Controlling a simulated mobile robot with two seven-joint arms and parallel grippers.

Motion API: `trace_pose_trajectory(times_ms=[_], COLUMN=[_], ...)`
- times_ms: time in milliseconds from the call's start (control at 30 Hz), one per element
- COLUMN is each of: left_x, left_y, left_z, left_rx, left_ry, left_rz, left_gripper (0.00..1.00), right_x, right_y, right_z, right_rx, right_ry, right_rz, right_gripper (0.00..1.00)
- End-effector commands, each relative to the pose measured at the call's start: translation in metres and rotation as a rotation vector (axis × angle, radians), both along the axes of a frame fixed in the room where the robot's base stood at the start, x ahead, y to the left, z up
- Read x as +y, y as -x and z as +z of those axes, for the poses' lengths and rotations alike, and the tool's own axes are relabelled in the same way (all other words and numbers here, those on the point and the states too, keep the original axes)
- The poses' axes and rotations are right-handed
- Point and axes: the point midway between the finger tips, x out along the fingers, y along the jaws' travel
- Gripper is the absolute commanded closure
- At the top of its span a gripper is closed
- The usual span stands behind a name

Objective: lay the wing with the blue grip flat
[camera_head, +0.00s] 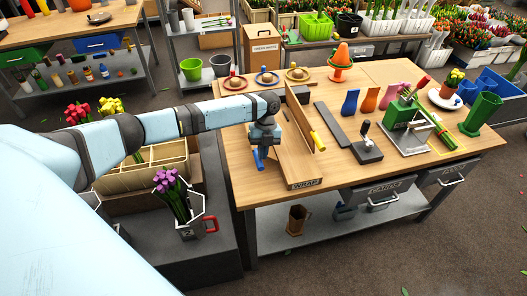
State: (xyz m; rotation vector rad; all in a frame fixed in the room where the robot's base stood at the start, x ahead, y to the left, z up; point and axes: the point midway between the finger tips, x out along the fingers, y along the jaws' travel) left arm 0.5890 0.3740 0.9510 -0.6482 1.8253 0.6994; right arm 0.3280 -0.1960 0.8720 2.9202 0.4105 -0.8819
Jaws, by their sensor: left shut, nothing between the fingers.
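The wooden folding board (303,184), marked WRAPS, lies on the workbench near its front left. The blue grip (257,159) shows at the board's left side, just below my left gripper (264,145). My left gripper is shut and empty, right over or against the blue grip; I cannot tell if they touch. The wing of the blue grip is mostly hidden behind my gripper and wrist, so its tilt cannot be told. The wing with the yellow grip (318,141) stands up along the board's right side. My right gripper is out of view.
The workbench (237,178) also holds a dark flat bar (332,123), a black lever tool (366,146), several coloured vases (370,100), a green device (402,112) and saucers (297,74) behind. A purple tulip bunch (173,192) stands in a container at left, below my arm.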

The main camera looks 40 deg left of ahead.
Motion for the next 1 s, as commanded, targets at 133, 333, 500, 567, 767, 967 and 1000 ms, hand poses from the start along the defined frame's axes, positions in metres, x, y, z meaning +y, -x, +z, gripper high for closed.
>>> trace_pose_trajectory(times_ms=[133, 333, 500, 567, 767, 967, 1000], left_x=[0.006, 0.015, 0.024, 0.026, 0.032, 0.035, 0.036], left_y=[0.007, 0.018, 0.028, 0.031, 0.038, 0.041, 0.041], left_z=[-0.006, -0.021, -0.038, -0.044, -0.062, -0.072, -0.073], left_rx=[-0.045, -0.153, -0.266, -0.305, -0.424, -0.490, -0.489], left_ry=[0.039, 0.133, 0.228, 0.262, 0.362, 0.417, 0.417], left_rz=[0.002, 0.002, 0.002, 0.002, 0.002, 0.001, 0.000], left_gripper=[1.00, 1.00, 1.00, 1.00, 1.00, 1.00, 1.00], right_x=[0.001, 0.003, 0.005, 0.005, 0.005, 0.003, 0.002], right_y=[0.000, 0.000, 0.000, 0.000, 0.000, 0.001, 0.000], right_z=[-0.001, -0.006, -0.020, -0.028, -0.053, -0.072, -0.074], right_rx=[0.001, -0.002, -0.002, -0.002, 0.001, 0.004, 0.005], right_ry=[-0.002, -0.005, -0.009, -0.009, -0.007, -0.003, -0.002], right_rz=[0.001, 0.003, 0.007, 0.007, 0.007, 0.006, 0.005], right_gripper=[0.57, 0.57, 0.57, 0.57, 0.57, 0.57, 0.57])
